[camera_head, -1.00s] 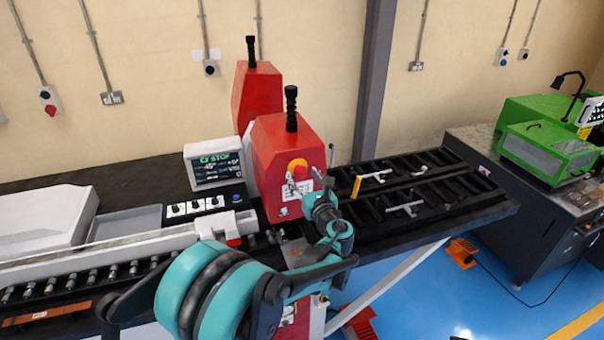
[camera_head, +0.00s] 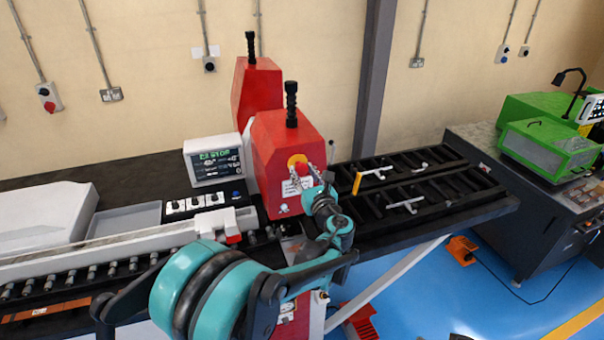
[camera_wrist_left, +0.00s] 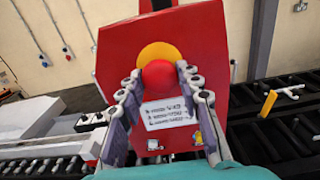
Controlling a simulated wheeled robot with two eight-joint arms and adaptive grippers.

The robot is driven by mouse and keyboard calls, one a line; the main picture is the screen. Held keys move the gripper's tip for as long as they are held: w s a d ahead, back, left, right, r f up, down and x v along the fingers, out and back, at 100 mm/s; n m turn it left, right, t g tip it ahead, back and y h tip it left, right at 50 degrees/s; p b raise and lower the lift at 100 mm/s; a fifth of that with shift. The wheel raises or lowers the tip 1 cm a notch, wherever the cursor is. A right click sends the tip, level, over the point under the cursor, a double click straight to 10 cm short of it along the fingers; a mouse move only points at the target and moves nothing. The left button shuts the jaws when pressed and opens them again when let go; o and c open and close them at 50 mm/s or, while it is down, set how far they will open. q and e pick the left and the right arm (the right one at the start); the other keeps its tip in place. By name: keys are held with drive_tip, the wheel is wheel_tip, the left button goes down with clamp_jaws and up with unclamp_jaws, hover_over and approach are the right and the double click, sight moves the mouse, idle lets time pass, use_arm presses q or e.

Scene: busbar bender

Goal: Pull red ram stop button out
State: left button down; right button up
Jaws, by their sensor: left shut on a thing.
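The red ram stop button (camera_wrist_left: 160,78) sits on a yellow round plate (camera_wrist_left: 160,53) on the front of the red machine housing (camera_wrist_left: 212,40). In the head view the button (camera_head: 301,168) shows just above my fingertips, partly covered by them. My left gripper (camera_head: 306,178) reaches up to the housing front from below. In the left wrist view its two fingers (camera_wrist_left: 159,80) stand on either side of the button, with their tips at its edges, shut on it. My right gripper is in neither view.
A white label (camera_wrist_left: 167,114) lies below the button. A display screen (camera_head: 213,160) and a row of switches (camera_head: 195,204) stand left of the housing. Black slotted table (camera_head: 440,190) with small handles extends right. A second red housing (camera_head: 256,90) stands behind.

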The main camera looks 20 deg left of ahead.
use_arm(q)
drive_tip(key=c, duration=1.1)
unclamp_jaws()
drive_tip(key=shift+o, duration=0.4)
drive_tip(key=shift+s+d, duration=0.1)
drive_tip(key=shift+s, duration=0.05)
drive_tip(key=v, duration=1.2)
